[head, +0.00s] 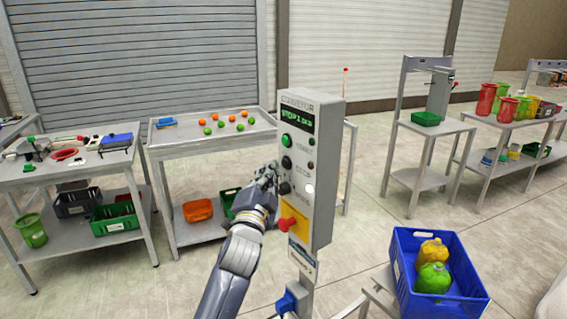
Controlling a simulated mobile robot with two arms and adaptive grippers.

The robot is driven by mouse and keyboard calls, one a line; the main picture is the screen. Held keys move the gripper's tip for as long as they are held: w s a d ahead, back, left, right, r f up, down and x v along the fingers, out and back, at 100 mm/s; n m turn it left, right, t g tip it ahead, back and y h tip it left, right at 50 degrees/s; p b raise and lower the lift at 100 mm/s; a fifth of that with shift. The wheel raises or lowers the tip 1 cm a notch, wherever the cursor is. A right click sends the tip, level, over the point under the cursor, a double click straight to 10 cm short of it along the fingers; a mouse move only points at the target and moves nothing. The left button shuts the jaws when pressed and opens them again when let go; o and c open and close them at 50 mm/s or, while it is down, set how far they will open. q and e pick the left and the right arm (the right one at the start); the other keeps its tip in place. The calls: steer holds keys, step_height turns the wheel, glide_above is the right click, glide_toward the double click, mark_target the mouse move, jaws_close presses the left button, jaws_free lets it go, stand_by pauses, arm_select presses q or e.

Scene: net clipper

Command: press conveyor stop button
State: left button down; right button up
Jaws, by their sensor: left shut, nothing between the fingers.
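The grey conveyor control box (325,180) stands upright on a post in the middle of the head view. Its display (297,118) has green text that appears to begin with STOP. Below it are a green button (287,141), a black button (287,162) beside a label that seems to read STOP, and a dark knob (285,187). A red mushroom button (288,224) sits on a yellow plate lower down. My left gripper (272,176) is shut and empty, just left of the black button and knob. Contact cannot be told. My right gripper is out of view.
A blue crate (402,272) with yellow and green containers stands at the lower right. A table (165,141) with orange and green balls is behind my left arm. Another table (75,177) stands at the left. Open floor lies between the box and the right-hand tables.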

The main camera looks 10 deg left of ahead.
arm_select(q)
steer(key=s+a+p, duration=0.2)
steer(key=s+a, duration=0.1)
steer(key=shift+s+a, duration=0.15)
steer(key=shift+s, duration=0.15)
stand_by(0.3)
stand_by(0.4)
